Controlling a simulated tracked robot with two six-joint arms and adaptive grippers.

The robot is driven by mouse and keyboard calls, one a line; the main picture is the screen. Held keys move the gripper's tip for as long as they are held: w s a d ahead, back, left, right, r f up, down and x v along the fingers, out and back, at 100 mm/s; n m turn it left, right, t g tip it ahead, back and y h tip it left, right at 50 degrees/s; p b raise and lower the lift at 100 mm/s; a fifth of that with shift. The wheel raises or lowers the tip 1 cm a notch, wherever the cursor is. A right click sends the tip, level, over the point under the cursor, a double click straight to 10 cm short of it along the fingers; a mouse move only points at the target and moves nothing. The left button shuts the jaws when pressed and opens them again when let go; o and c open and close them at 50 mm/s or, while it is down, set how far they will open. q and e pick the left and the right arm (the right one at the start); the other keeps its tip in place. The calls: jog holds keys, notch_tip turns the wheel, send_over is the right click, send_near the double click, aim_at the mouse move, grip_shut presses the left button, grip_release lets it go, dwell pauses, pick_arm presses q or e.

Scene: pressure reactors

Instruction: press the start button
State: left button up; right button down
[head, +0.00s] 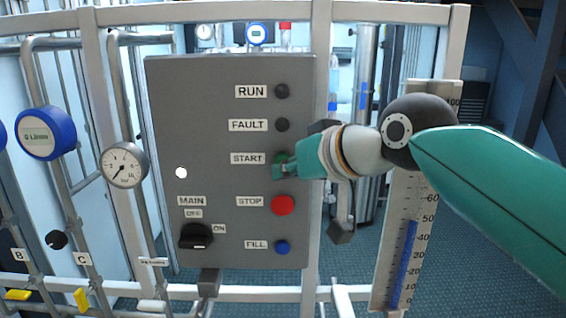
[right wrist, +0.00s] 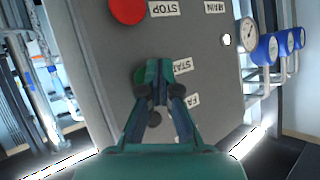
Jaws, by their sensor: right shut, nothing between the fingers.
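The grey control panel (head: 225,130) fills the middle of the head view. Its green start button (head: 281,158) is beside the START label (head: 248,158) and is partly covered by my right gripper (head: 284,171). In the right wrist view, part of the green button (right wrist: 139,76) shows beside the fingertips (right wrist: 159,76). The right gripper is shut and empty, its tips at or just in front of the button. I cannot tell whether they touch it or whether it is pressed in. My left gripper is in neither view.
The red stop button (head: 283,205) is just below START, and the blue fill button (head: 282,247) is lower. Dark RUN (head: 282,91) and FAULT (head: 282,125) lamps are above. The black main switch (head: 196,236) is at lower left. Gauges and pipes stand left of the panel.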

jog(key=shift+w, duration=0.1)
dwell(0.5)
jog(key=shift+w+p, duration=0.3)
jog(key=shift+p, duration=0.05)
jog(key=shift+w+r+p, duration=0.1)
jog(key=shift+w+p, duration=0.2)
jog(key=shift+w, duration=0.2)
dwell(0.6)
jog(key=shift+s, duration=0.15)
jog(key=shift+s+b, duration=0.45)
jog(key=shift+s, duration=0.3)
jog(key=shift+s+b, duration=1.1)
jog(key=shift+s, duration=1.4)
